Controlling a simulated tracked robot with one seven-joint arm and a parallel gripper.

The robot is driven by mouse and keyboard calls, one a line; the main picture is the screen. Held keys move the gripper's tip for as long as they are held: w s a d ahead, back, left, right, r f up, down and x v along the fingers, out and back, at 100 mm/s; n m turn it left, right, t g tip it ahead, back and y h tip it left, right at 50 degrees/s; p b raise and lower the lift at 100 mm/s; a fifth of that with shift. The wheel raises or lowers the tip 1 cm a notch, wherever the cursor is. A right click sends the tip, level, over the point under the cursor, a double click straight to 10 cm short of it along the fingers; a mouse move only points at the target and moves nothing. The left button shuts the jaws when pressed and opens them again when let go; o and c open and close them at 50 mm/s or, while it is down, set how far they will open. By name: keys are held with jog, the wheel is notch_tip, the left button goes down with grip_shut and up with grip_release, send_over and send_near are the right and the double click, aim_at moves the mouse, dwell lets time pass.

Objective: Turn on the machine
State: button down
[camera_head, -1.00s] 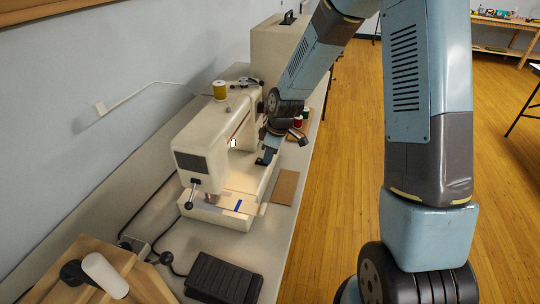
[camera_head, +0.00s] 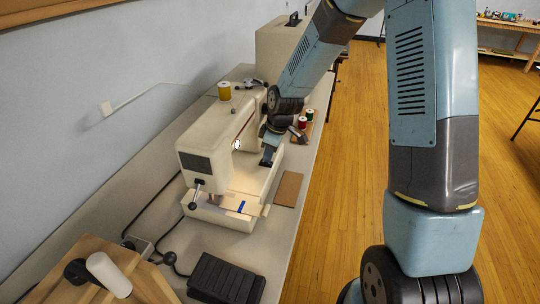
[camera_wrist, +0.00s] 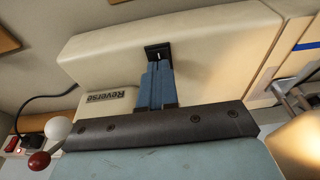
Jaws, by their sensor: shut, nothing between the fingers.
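A cream sewing machine (camera_head: 205,155) stands on the long bench against the wall, its lamp lit near the needle. My gripper (camera_head: 267,162) is at the machine's right-hand side, low over its base in the head view. In the wrist view, my gripper (camera_wrist: 158,50) has its blue fingers shut together and empty, with dark tips against or just over a cream surface of the machine (camera_wrist: 190,35); contact is unclear. A small red switch (camera_wrist: 12,144) shows at the lower left edge of the wrist view.
A black foot pedal (camera_head: 226,279) lies in front of the machine. A brown pad (camera_head: 288,188) and thread spools (camera_head: 302,122) are on the bench to the right. White and red knobs (camera_wrist: 52,135) show in the wrist view. Open wooden floor (camera_head: 340,190) lies right of the bench.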

jog(key=shift+r, duration=0.45)
jog(key=d+v, duration=0.2)
jog(key=v, duration=1)
jog(key=shift+s, duration=0.35)
jog(key=shift+d, duration=0.1)
jog(key=s+d+r+m+t+h, duration=0.1)
jog(key=s+d+r+m, duration=0.3)
jog(key=s, duration=0.4)
jog(key=s+d+r+m+t, duration=0.2)
jog(key=s+d+r+m, duration=0.3)
jog(key=s+d+r, duration=0.1)
jog(key=s+d+r+m+t+h, duration=0.1)
jog(key=s+d+r+m, duration=0.4)
jog(key=s, duration=0.5)
notch_tip(320, 180, up, 3)
jog(key=shift+s+d+f+t+h, duration=0.1)
jog(key=shift+s+d+t+h, duration=0.1)
jog(key=shift+s+t+h, duration=0.1)
